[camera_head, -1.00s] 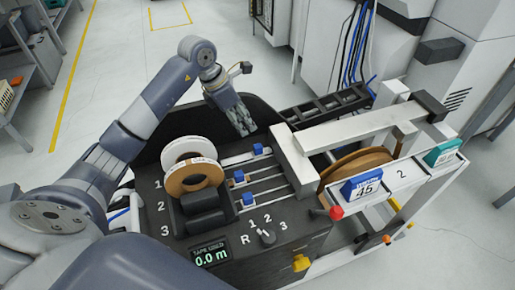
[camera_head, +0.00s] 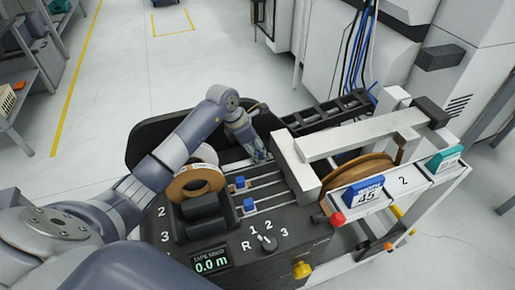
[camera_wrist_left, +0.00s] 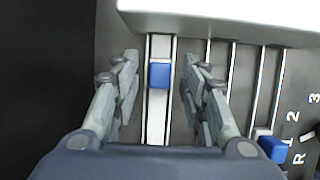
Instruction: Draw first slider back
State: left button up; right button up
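The first slider's blue block (camera_wrist_left: 159,75) sits on the first rail between the two fingers of my left gripper (camera_wrist_left: 161,90) in the left wrist view. The fingers are open, with a gap on both sides of the block. In the head view my left gripper (camera_head: 257,152) is over the far rail, and its fingers hide that block. The other two blue blocks show on the nearer rails, the second (camera_head: 240,181) and the third (camera_head: 249,204). My right gripper is not in view.
Tape rolls (camera_head: 196,182) stand left of the rails, close under my left arm. A white metal housing (camera_head: 295,165) borders the rails on the right. A selector knob (camera_head: 268,242) and a tape display (camera_head: 211,261) are on the front panel.

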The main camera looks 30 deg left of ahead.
pick_arm(q)
jog(key=shift+f, duration=0.2)
jog(key=shift+c, duration=0.2)
grip_shut()
jog(key=shift+s+a, duration=1.6)
jog(key=shift+s, duration=0.15)
jog(key=shift+o, duration=0.2)
grip_release()
